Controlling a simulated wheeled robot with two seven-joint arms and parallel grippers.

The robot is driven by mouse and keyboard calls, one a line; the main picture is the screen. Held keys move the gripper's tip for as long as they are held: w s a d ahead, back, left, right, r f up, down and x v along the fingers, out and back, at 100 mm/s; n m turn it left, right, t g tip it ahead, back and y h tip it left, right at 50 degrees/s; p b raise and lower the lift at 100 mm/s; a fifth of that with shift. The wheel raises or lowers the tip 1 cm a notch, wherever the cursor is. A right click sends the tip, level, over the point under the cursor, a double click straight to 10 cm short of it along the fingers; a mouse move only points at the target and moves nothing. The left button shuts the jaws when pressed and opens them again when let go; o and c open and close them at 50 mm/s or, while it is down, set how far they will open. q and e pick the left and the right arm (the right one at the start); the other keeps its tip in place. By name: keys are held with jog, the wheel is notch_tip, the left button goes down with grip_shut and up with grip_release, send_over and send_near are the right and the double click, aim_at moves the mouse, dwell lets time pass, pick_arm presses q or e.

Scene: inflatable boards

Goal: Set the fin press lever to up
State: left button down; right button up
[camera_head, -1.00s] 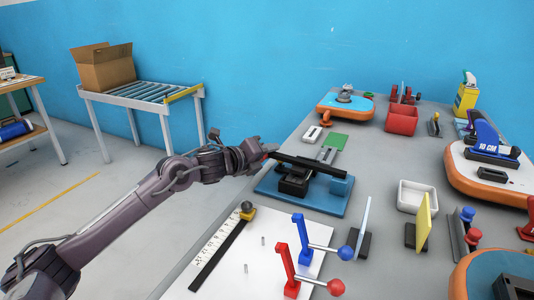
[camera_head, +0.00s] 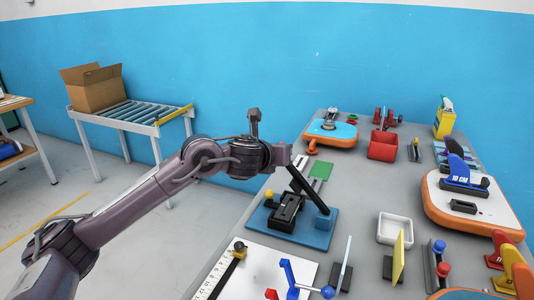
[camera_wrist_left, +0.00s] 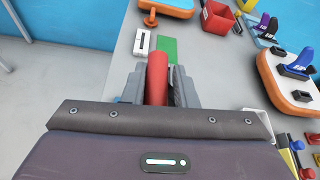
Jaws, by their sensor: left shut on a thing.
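The fin press has a blue base (camera_head: 318,239) with a black block (camera_head: 286,212) on it, near the middle of the workbench. Its black lever (camera_head: 308,190) slants up and to the left from a blue mount at the base's right side. The lever's free end stands clear above the black block. My left gripper (camera_head: 287,157) is at this upper end. In the left wrist view a red handle (camera_wrist_left: 157,68) lies between the grey fingers of the left gripper (camera_wrist_left: 156,88), which are shut on it. The gripper hides the handle in the head view. My right gripper is not in view.
A green plate (camera_head: 320,170) lies behind the press. A white bin (camera_head: 395,230), a red bin (camera_head: 383,145) and orange-edged boards (camera_head: 480,218) stand to the right. A blue lever stand (camera_head: 289,276) is in front. The space above the press is clear.

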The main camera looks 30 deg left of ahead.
pick_arm(q)
jog(key=d+r+m+y+p, duration=0.2)
jog(key=d+r+m+y, duration=0.1)
jog(key=d, duration=0.9)
jog(key=shift+w+r+m+y, duration=0.3)
jog(key=shift+r+m, duration=0.5)
jog(key=shift+m, duration=0.3)
jog(key=c, duration=1.4)
grip_release()
jog(key=shift+d, duration=0.1)
jog(key=shift+o, duration=1.1)
jog(key=shift+r, duration=0.1)
jog(key=shift+p, duration=0.3)
